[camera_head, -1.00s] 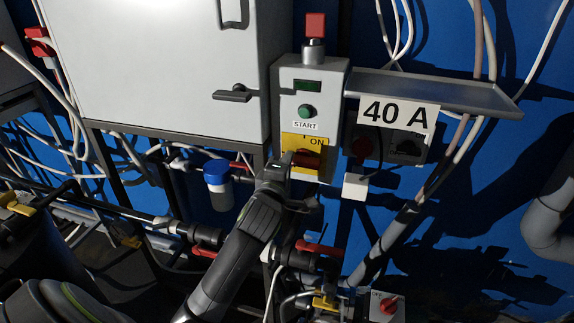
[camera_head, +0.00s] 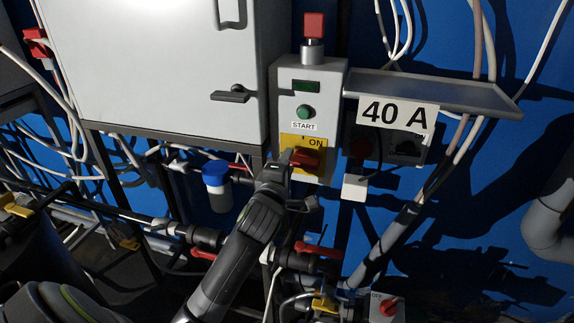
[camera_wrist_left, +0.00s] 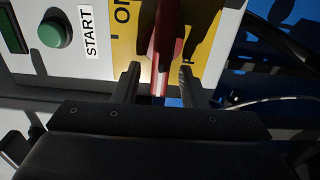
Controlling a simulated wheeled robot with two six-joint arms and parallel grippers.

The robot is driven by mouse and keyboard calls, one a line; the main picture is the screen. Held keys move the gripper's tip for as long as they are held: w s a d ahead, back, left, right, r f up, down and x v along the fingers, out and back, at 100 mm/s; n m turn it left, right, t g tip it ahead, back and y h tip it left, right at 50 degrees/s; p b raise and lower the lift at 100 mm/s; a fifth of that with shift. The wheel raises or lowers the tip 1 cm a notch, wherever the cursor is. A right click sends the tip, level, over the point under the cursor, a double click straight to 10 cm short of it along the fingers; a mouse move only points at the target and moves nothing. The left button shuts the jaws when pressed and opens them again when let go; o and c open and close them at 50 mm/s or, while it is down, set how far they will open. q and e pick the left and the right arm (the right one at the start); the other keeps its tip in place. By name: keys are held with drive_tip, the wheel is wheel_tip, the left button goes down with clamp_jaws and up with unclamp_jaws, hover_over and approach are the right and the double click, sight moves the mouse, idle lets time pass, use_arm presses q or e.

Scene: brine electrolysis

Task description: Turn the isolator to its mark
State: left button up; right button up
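The isolator's red handle (camera_head: 306,157) sits on a yellow plate (camera_head: 291,142) marked ON, low on the grey control box (camera_head: 327,98). My left gripper (camera_head: 287,166) is at the handle, coming from below left. In the left wrist view, the red handle (camera_wrist_left: 166,40) stands edge-on between the two fingers of my left gripper (camera_wrist_left: 158,82). The fingers are apart, with a visible gap beside the handle, so the gripper looks open around it. Part of the plate's lettering is hidden behind the handle. My right gripper is not in view.
A green START button (camera_head: 305,112) is above the plate. A grey shelf (camera_head: 450,91) with a 40 A sign (camera_head: 398,113) juts out at right. A grey cabinet (camera_head: 150,65) is at left. Pipes with red valve levers (camera_head: 319,249) lie below.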

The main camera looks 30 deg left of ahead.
use_arm(q)
drive_tip(key=shift+s, duration=0.15)
drive_tip(key=p+v, duration=0.1)
drive_tip(key=v, duration=1.6)
drive_tip(key=shift+s+d, duration=0.1)
drive_tip(key=shift+f, duration=0.15)
